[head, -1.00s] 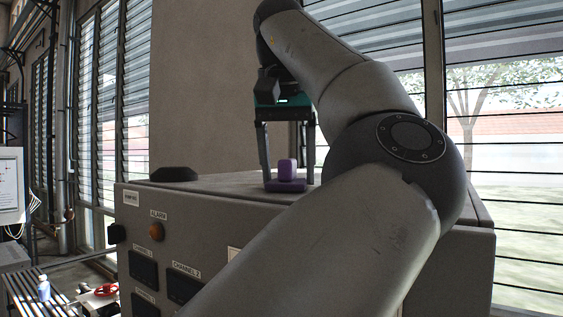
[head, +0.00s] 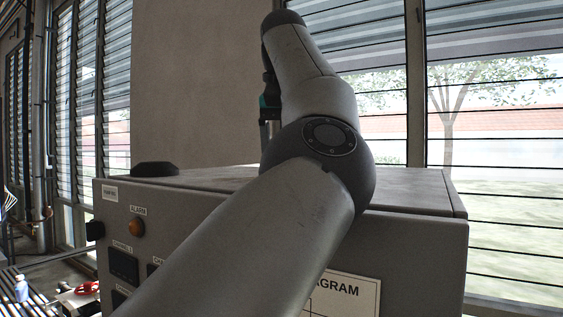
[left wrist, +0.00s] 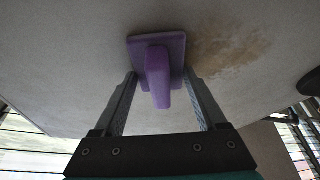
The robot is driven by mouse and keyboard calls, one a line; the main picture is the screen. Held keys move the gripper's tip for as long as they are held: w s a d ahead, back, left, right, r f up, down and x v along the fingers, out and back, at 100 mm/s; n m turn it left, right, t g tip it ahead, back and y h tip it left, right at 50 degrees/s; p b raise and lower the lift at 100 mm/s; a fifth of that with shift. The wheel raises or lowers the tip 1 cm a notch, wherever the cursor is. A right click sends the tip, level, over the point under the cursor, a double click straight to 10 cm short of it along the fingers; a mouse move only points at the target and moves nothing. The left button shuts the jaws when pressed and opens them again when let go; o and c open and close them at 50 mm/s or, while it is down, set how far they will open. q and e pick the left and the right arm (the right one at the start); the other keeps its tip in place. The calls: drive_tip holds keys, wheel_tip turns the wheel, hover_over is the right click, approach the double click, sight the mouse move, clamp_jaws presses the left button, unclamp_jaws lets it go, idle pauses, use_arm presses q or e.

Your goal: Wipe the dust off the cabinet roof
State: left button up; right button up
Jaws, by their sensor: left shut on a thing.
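The grey cabinet (head: 420,245) fills the lower middle of the head view, and its flat roof (head: 410,188) shows to the right of my arm. In the left wrist view, a brown dust patch (left wrist: 232,50) lies on the roof (left wrist: 60,60), just right of a purple wiping block (left wrist: 133,52) with an upright handle. My left gripper (left wrist: 162,76) is shut on the purple block, whose flat base is at the roof surface; whether it presses on it I cannot tell. In the head view my arm hides the block and the fingertips. My right gripper is out of view.
A dark low dome (head: 155,169) sits at the roof's left back corner. A beige wall (head: 195,80) and louvred windows (head: 500,120) stand behind the cabinet. A slatted bench with a small bottle (head: 21,288) is at lower left.

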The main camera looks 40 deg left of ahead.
use_arm(q)
drive_tip(key=shift+w+a+f, duration=0.1)
drive_tip(key=shift+w+a, duration=0.05)
drive_tip(key=shift+w, duration=0.8)
drive_tip(key=shift+w+a, duration=0.1)
drive_tip(key=shift+w, duration=0.85)
drive_tip(key=shift+w+a, duration=0.1)
drive_tip(key=shift+a, duration=1.15)
drive_tip(key=shift+s+d+f+b, duration=0.1)
drive_tip(key=shift+s+b, duration=0.9)
drive_tip(key=shift+b, duration=0.2)
drive_tip(key=shift+s+d+r+b, duration=0.1)
drive_tip(key=shift+s+r+b, duration=0.1)
drive_tip(key=shift+s+b, duration=0.5)
drive_tip(key=shift+s+f+b, duration=0.15)
drive_tip(key=shift+s+b, duration=0.45)
drive_tip(key=shift+b, duration=0.05)
drive_tip(key=shift+s+d, duration=0.1)
drive_tip(key=shift+s, duration=0.4)
drive_tip(key=shift+s+f+b, duration=0.1)
drive_tip(key=shift+b, duration=0.35)
drive_tip(key=shift+s, duration=0.1)
